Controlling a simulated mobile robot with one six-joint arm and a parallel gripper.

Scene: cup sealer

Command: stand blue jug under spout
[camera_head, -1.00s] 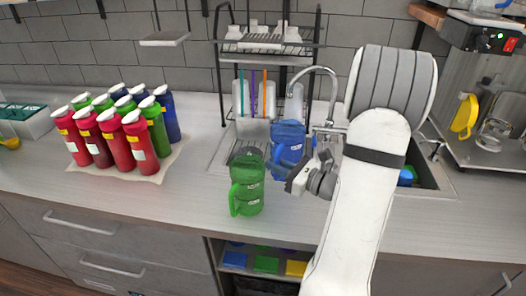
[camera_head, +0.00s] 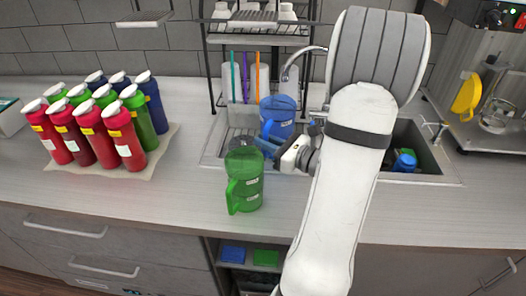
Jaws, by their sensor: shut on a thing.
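The blue jug (camera_head: 278,113) is behind and to the right of the green jug (camera_head: 245,180), at the near edge of the sink area. It looks roughly upright, slightly tilted. I cannot tell whether the jug's base touches anything. The green jug stands upright on the counter.
A metal sink (camera_head: 436,165) lies right of my arm, with a blue object (camera_head: 404,161) in it. A rack (camera_head: 260,40) with cups stands behind. Several bottles stand on a mat (camera_head: 105,175) at left.

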